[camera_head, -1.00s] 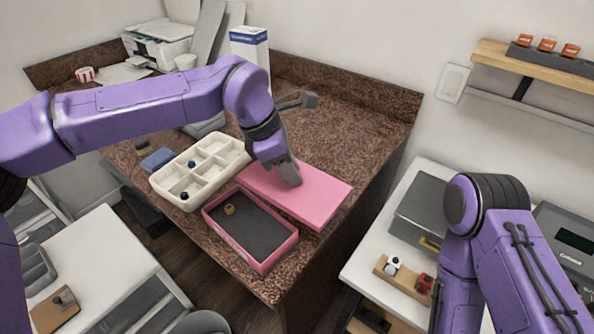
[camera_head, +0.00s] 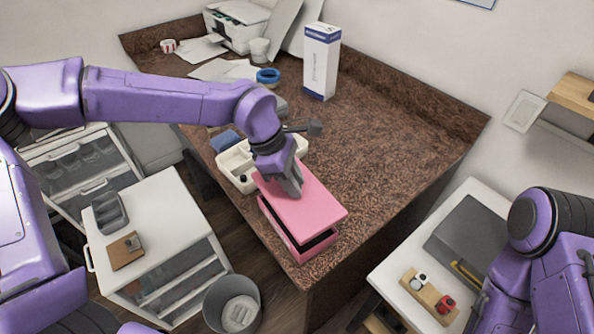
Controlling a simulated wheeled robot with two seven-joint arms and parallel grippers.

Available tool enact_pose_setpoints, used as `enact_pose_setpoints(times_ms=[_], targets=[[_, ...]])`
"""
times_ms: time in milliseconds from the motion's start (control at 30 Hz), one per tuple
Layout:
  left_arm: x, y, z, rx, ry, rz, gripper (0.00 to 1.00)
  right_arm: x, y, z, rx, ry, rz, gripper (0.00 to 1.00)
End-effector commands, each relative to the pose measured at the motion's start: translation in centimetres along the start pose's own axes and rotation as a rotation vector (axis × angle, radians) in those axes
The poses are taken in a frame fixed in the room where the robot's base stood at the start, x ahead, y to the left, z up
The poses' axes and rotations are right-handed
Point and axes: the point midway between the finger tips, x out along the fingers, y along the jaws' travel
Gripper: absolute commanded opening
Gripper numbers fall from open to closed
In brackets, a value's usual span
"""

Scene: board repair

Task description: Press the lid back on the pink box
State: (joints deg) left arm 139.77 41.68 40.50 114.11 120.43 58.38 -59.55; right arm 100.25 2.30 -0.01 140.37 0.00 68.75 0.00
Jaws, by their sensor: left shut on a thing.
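The pink lid (camera_head: 312,207) is over the pink box (camera_head: 277,232) near the front edge of the brown countertop. It sits tilted, with a dark gap showing along its front right side. My left gripper (camera_head: 292,188) is shut on the lid and points down at its upper left part. The lid hides most of the box's inside. My right arm comes in at the lower right, and its gripper is out of the picture.
A cream compartment tray (camera_head: 236,170) stands just behind and left of the box. A white and blue carton (camera_head: 321,62) stands farther back. The countertop right of the box is clear. A white side table (camera_head: 390,268) holds a grey case.

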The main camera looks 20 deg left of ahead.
Motion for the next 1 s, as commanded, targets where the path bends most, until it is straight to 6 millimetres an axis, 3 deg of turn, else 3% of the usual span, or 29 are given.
enact_pose_setpoints(times_ms=[400,633,1000], targets=[[4.1,0.0,-1.7,-0.001,0.001,0.001,0.00,4.3,-0.4,1.8,0.000,0.000,0.000,0.43],[5.6,0.0,-2.3,-0.001,0.000,0.000,0.00,4.8,-0.5,2.0,0.000,0.000,0.000,0.43],[5.7,0.0,-2.3,-0.001,0.000,0.001,0.00,4.8,-0.5,2.0,0.000,0.000,0.000,0.43]])
